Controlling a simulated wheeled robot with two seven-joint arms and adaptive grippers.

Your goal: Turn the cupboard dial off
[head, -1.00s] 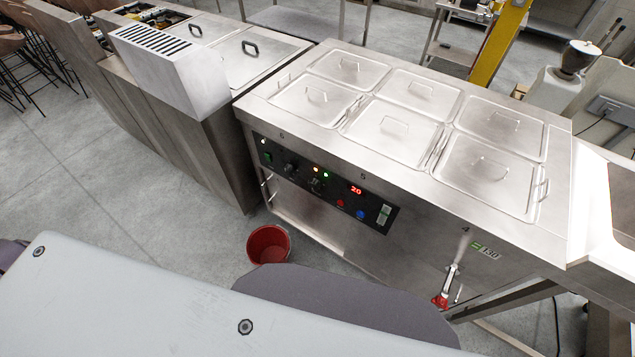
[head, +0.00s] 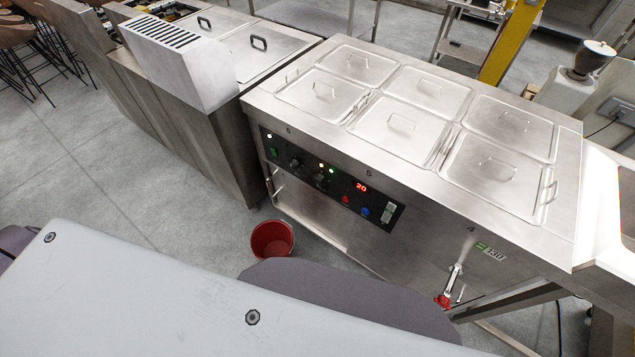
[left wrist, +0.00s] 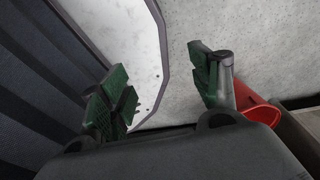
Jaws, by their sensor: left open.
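The steel cupboard (head: 440,228) has a black control panel (head: 345,200) on its front. Two dark dials sit on the panel's left half, one dial (head: 296,163) near a green switch and another dial (head: 321,179) below lit orange and green lamps. Their pointer settings are too small to read. A red display (head: 361,187) reads 20. My left gripper (left wrist: 162,84) is open and empty in the left wrist view, over the floor, with no dial in that view. Neither gripper shows in the head view, and my right gripper is not seen.
A red bucket (head: 272,239) stands on the floor before the cupboard; it also shows in the left wrist view (left wrist: 257,108). Several lidded pans fill the cupboard's top. A red-handled tap (head: 449,290) sticks out of its lower right front. Clear floor lies left of the bucket.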

